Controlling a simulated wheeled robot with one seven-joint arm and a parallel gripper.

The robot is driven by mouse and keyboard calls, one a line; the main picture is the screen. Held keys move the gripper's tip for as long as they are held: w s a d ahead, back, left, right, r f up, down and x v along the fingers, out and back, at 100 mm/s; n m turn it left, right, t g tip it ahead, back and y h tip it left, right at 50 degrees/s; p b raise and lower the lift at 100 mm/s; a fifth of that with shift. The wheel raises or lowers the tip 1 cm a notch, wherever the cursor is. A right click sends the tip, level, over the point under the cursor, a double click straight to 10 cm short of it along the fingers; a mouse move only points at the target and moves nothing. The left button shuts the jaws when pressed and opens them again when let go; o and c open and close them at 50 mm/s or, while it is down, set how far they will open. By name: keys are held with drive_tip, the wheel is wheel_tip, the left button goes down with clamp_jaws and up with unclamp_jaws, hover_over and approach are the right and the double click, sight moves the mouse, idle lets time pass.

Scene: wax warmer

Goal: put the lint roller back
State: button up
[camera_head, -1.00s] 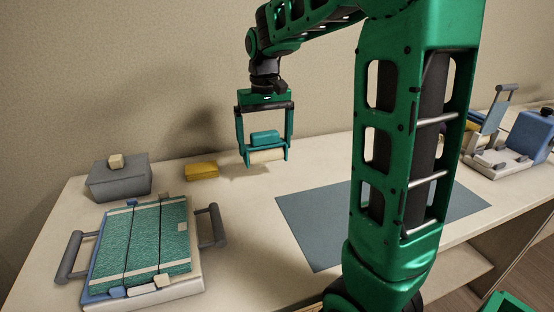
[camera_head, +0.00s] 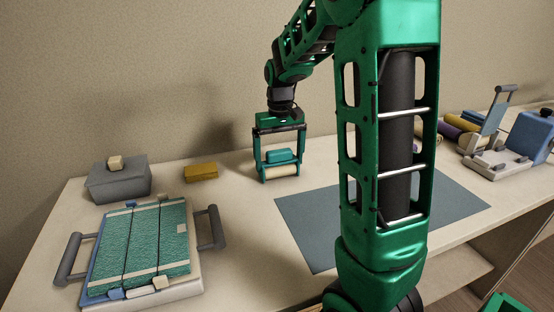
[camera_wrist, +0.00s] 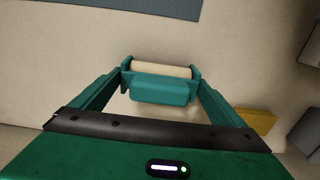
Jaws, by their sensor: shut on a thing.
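The lint roller has a teal handle (camera_head: 281,156) and a cream roll (camera_head: 281,172). It also shows in the wrist view, with the teal block (camera_wrist: 160,91) nearer the camera and the cream roll (camera_wrist: 161,70) beyond it. My gripper (camera_head: 281,176) is shut on the lint roller, with a finger at each end, and points down. The roller is level and close above the table's back part; I cannot tell whether it touches the table.
A yellow block (camera_head: 201,172) and a grey lidded box (camera_head: 118,181) stand to the left. A teal strapped bundle on a tray (camera_head: 215,228) lies at front left. A grey mat (camera_head: 318,238) lies to the right. Coloured rolls (camera_head: 460,125) and a blue device (camera_head: 533,134) stand at far right.

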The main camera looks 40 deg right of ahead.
drive_tip(key=shift+f, duration=0.15)
drive_tip(key=o, duration=0.6)
wheel_tip(320, 180, up, 12)
drive_tip(key=shift+f, duration=0.1)
drive_tip(key=shift+s+r, duration=0.1)
drive_tip(key=shift+r, duration=0.1)
drive_tip(key=s+a+f+m, duration=0.1)
drive_tip(key=s+f, duration=0.3)
drive_tip(key=s, duration=0.5)
drive_tip(key=s+a+f+m, duration=0.1)
drive_tip(key=s+f, duration=0.2)
drive_tip(key=s, duration=0.6)
drive_tip(key=s+a+f+m, duration=0.1)
drive_tip(key=s+f, duration=0.3)
drive_tip(key=s, duration=0.6)
drive_tip(key=shift+s+f, duration=0.1)
drive_tip(key=shift+f, duration=0.2)
